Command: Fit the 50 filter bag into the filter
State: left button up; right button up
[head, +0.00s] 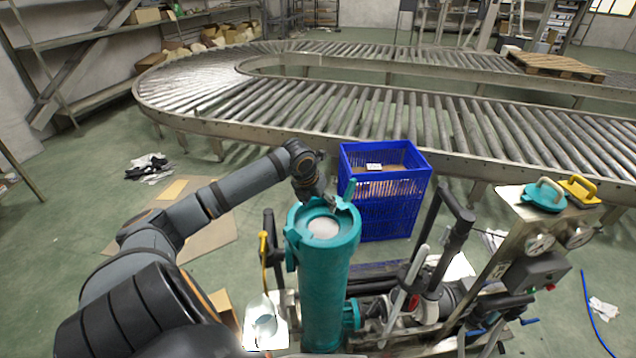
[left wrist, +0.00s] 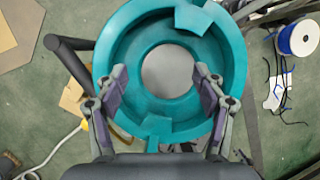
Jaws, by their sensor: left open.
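The filter is an upright teal cylinder (head: 322,285) with an open top, standing at the middle front in the head view. Its teal rim (left wrist: 233,50) fills the upper middle of the left wrist view. A pale round surface (head: 323,228) shows inside the opening, also in the left wrist view (left wrist: 168,72); I cannot tell whether it is the filter bag. My left gripper (head: 325,203) is at the back of the filter's top. In the left wrist view its fingers (left wrist: 160,73) are spread over the opening with nothing between them. My right gripper is not in view.
A blue crate (head: 375,208) stands behind the filter. A metal panel with gauges (head: 540,244) is at right, bearing a teal lid-like piece (head: 540,199) and a yellow-handled piece (head: 579,189). Black pipes and levers (head: 455,235) rise beside the filter. A roller conveyor (head: 420,115) runs behind.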

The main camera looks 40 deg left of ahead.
pick_arm(q)
notch_tip(320, 180, up, 5)
jog(key=shift+f, duration=0.15)
dwell(0.8)
